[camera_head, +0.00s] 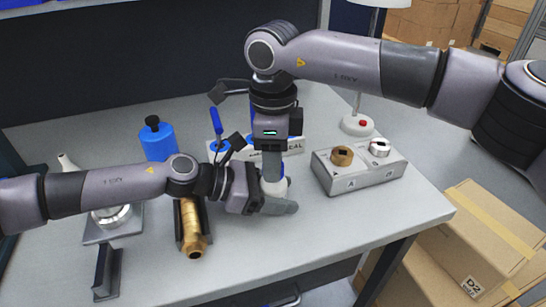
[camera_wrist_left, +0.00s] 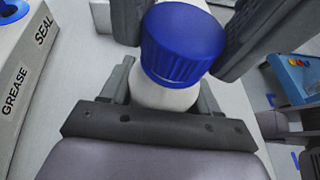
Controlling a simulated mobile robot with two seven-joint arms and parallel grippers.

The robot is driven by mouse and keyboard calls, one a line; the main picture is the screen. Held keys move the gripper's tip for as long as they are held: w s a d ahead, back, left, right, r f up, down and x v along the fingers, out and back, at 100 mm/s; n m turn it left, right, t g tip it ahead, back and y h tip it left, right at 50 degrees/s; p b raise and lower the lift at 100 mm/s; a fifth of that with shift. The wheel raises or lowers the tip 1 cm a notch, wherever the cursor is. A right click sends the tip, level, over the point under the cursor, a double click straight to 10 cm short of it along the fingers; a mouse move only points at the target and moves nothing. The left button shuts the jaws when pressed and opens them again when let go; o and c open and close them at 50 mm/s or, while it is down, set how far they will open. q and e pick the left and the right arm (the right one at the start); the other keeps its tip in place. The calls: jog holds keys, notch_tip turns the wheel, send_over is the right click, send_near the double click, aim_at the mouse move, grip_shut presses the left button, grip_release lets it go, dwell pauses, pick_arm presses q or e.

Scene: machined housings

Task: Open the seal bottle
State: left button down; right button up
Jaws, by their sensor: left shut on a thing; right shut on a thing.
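The seal bottle is white with a ribbed blue cap (camera_wrist_left: 182,42), which looks seated on the neck. In the head view, the white body (camera_head: 272,186) shows in part between my grippers. My left gripper (camera_head: 277,200) comes in from the left, low over the table, and is shut around the body. In the left wrist view its fingers flank the white body (camera_wrist_left: 160,97). My right gripper (camera_head: 272,168) points down from above. Its dark fingers stand on both sides of the cap in the left wrist view and are shut on it. The cap is mostly hidden in the head view.
A holder (camera_head: 292,147) lettered GREASE and SEAL stands behind the bottle. A grey block (camera_head: 360,175) with brass and silver rings is at right. A blue bottle (camera_head: 158,140) and a brass shaft (camera_head: 194,240) in a cradle are at left. The front right tabletop is clear.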

jog(key=n, duration=1.1)
jog(key=shift+n, duration=0.3)
jog(key=shift+r, duration=0.25)
jog(key=shift+r, duration=0.9)
jog(key=shift+r, duration=0.1)
jog(key=shift+r, duration=1.95)
pick_arm(q)
jog(key=shift+c, duration=0.9)
grip_release()
jog(key=shift+a, duration=0.1)
